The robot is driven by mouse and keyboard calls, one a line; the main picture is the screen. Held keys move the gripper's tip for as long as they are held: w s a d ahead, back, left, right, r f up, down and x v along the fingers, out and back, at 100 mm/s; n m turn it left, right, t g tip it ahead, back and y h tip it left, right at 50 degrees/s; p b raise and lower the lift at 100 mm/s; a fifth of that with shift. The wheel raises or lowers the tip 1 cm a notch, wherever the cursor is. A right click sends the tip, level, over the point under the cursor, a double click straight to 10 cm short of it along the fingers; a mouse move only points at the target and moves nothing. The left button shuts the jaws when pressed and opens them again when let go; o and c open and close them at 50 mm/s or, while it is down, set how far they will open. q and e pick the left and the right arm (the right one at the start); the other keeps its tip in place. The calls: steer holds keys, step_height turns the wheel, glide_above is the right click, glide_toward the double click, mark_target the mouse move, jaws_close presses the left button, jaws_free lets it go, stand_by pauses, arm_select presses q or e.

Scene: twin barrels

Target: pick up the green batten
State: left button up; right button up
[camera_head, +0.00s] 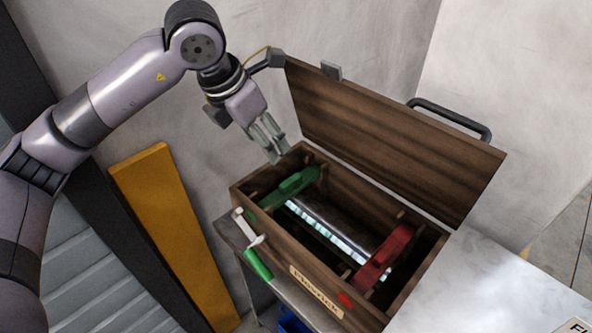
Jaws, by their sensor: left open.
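The green batten (292,187) lies across the left end of an open wooden box (305,257), with part of it below the rim. My left gripper (276,151) is open and empty. It points down above the back left corner of the box, up and behind the green batten and apart from it in the picture. A red batten (384,258) lies across the right end of the box. A grey cylinder (335,232) runs between the two battens. My right gripper is out of view.
The raised wooden lid (390,140) stands along the back of the box. A crank with a green handle (258,265) sticks out at the front left. A yellow board (170,225) leans at the left. A pale tabletop (480,285) lies to the right.

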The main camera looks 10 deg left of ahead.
arm_select(q)
steer(key=p, duration=0.3)
glide_toward(291, 180)
steer(key=f, duration=0.1)
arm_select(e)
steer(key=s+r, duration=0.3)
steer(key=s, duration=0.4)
arm_select(q)
steer(key=x, duration=0.3)
steer(key=shift+a+f, duration=0.15)
steer(key=shift+w+f, duration=0.1)
steer(key=shift+f, duration=0.35)
steer(key=shift+w+d+f+p, duration=0.1)
steer(key=shift+d+f+p, duration=0.1)
steer(key=shift+p, duration=0.35)
steer(key=p+x, duration=0.1)
steer(key=x, duration=0.3)
steer(key=shift+w+d+r+p, duration=0.15)
steer(key=shift+p, duration=0.25)
steer(key=shift+w+f, duration=0.15)
steer(key=shift+f, duration=0.25)
steer(key=c, duration=1.3)
steer(key=shift+o, duration=0.2)
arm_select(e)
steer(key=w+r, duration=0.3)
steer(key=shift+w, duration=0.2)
arm_select(q)
steer(key=shift+r, duration=0.15)
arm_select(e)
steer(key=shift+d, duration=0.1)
